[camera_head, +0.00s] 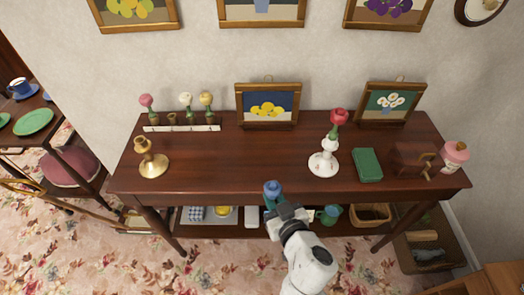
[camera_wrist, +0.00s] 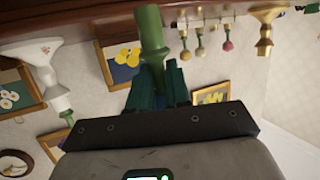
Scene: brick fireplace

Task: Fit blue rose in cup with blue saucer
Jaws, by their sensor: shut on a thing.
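The blue rose (camera_head: 272,188) is in my gripper (camera_head: 276,208), in front of the long table's front edge in the head view. Its bloom points up. In the wrist view its green stem (camera_wrist: 150,28) stands between the dark fingers of my gripper (camera_wrist: 160,80), which are shut on it. The bloom is not seen clearly there. A dark blue cup (camera_head: 18,85) stands on a blue saucer (camera_head: 25,94) on a side table at the far left, well away from my gripper. The cup's inside is too small to make out.
The long wooden table (camera_head: 250,160) bears a brass candlestick (camera_head: 149,160), a white holder with a red rose (camera_head: 324,162), a green book (camera_head: 367,164) and a white rack (camera_head: 180,128) with several roses. A green plate (camera_head: 34,122) shares the side table. A pink-seated chair (camera_head: 70,168) stands below.

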